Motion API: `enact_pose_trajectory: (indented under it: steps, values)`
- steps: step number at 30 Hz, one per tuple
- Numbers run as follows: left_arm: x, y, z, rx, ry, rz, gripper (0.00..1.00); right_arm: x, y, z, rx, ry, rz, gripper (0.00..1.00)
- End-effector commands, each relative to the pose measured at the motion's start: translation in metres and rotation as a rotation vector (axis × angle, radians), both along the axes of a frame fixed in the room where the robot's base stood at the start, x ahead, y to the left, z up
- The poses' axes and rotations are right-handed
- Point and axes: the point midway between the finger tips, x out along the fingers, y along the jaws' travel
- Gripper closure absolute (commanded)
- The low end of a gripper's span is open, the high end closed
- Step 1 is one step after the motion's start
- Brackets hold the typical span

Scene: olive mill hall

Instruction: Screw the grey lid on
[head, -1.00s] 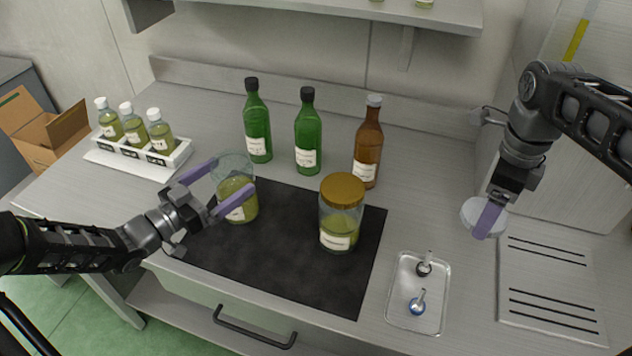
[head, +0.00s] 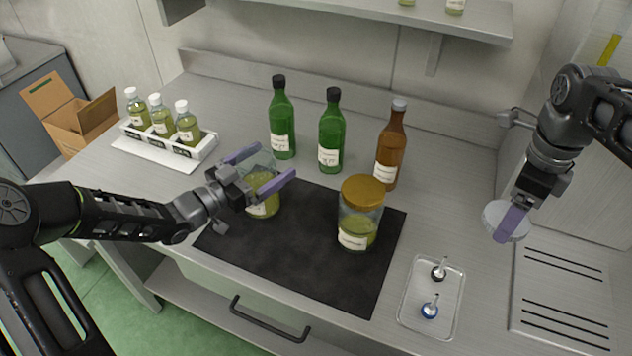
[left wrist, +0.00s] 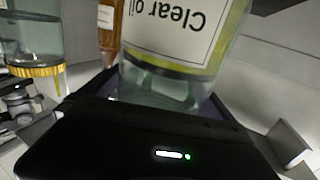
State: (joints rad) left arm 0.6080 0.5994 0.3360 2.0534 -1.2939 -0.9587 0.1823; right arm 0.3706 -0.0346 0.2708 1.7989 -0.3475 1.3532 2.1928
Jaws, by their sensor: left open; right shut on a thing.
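The open glass jar (head: 262,203), with greenish oil and a white label, stands on the dark mat at its left end. My left gripper (head: 266,165) is open, its fingers on either side of the jar's upper part and partly hiding it. The left wrist view shows the jar (left wrist: 180,50) between the fingers, its "Clear oil" label upside down; contact cannot be told. My right gripper (head: 512,222) is shut on the round grey lid (head: 494,214) and holds it in the air at the right, far from the jar.
A gold-lidded jar (head: 359,222) stands on the mat (head: 290,255). Two green bottles (head: 282,125) (head: 331,135) and a brown bottle (head: 391,150) stand behind. A clear tray (head: 415,322) with two small stoppers lies right of the mat. A white rack (head: 205,150) holds three small bottles.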

Motion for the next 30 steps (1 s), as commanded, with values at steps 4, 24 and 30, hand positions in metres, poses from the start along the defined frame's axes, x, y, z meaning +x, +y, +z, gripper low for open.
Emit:
enact_pose_trajectory:
  steps: [4, 24, 30]
  values:
    - [-0.0002, 0.0002, 0.0, 0.0, 0.0, 0.0, 0.0, 0.0, 0.0, 0.0, 0.0, 0.0, 0.0, 0.63]
    - [-0.0004, 0.0002, 0.0001, 0.0, 0.0, 0.0, 0.34, 0.0, 0.0, 0.0, 0.0, 0.0, 0.0, 0.63]
    - [-0.0004, 0.0002, 0.0001, 0.0, 0.0, 0.0, 0.5, 0.0, 0.0, 0.0, 0.0, 0.0, 0.0, 0.63]
